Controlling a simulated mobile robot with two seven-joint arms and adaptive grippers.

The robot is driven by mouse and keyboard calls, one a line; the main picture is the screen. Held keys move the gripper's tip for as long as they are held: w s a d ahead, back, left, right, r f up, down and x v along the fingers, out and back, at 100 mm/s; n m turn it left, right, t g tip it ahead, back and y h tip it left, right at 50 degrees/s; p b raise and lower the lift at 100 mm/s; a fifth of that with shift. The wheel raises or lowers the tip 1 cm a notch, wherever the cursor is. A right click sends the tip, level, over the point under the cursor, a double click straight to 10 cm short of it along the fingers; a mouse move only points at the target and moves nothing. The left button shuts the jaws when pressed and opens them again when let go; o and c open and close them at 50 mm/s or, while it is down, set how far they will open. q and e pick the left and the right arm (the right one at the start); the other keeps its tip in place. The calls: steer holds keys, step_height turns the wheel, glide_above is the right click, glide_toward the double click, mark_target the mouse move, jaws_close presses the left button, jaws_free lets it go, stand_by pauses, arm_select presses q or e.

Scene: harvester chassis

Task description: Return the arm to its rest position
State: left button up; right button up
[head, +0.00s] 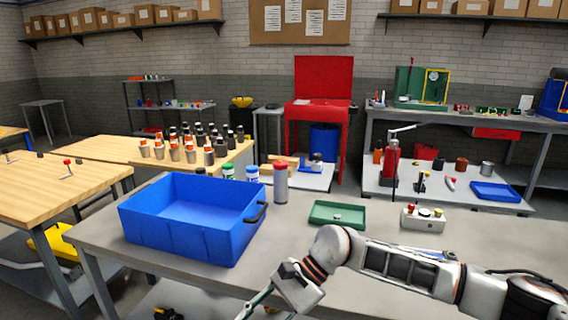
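My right arm comes in from the right over the front of the grey table (105,232) and bends down at its wrist. My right gripper (262,305) is low at the bottom edge, in front of the blue crate, and partly cut off by the frame. Whether it is open or shut, or holds anything, cannot be made out. My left arm and gripper are not in view.
An empty-looking blue crate (158,232) stands on the table's left part. Behind it are a grey-red cylinder (281,184) and small bottles (228,172). A green tray (338,222) and a white control box (423,226) lie behind my arm.

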steer(key=s+a+r+m+y, duration=0.5)
steer(key=s+a+m+y, duration=0.1)
steer(key=a+m+y, duration=0.3)
steer(key=w+d+f+m+t, duration=0.1)
steer(key=w+d+m+t, duration=0.25)
steer(key=m+t, duration=0.65)
steer(key=w+d+m+t, duration=0.3)
steer(key=d+m+t, duration=0.15)
steer(key=m, duration=0.85)
steer(key=d+f+m+t+h, duration=0.5)
steer(key=d+f+m+h, duration=0.4)
steer(key=d+f+m, duration=0.65)
steer(key=s+d+f+m+g+h, duration=0.4)
steer(key=s+d+f+m+h, duration=0.2)
steer(key=s+d+f+m, duration=0.6)
steer(key=s+f+m, duration=0.1)
steer(key=s+f, duration=0.2)
steer(key=shift+s+d+h, duration=0.3)
steer(key=shift+s+h, duration=0.1)
